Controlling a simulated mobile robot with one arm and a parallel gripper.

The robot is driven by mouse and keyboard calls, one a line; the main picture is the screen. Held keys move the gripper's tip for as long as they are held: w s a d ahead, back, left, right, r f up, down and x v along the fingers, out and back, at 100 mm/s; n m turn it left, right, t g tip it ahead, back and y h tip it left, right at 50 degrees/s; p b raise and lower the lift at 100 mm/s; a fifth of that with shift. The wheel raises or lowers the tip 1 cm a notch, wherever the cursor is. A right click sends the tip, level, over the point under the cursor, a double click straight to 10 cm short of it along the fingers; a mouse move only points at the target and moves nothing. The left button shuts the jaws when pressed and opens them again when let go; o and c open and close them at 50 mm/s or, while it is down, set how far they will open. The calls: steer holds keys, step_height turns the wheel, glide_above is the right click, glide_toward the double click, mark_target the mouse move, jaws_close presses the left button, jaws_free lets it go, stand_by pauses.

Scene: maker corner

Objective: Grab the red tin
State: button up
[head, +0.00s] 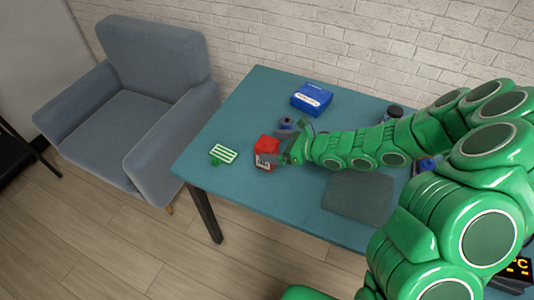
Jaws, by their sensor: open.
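The red tin (266,146) stands on the teal table (240,105), left of the table's middle, with a white and dark label on its front. My gripper (282,150) is at the end of the green arm, right beside the tin on its right side. The jaws are open, and the fingers are small and partly hidden behind the tin and the wrist. I cannot tell whether a finger touches the tin.
A green and white striped item (223,154) lies left of the tin. A blue box (311,98) lies behind it. A small blue item (287,123) stands just behind my gripper. A dark grey mat (358,196) lies at front right. A grey armchair (150,110) stands left of the table.

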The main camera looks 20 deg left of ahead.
mark_target(262, 145)
steer(key=shift+x, duration=2.5)
steer(key=shift+c, duration=0.5)
steer(key=shift+f, duration=0.1)
steer(key=c, duration=1)
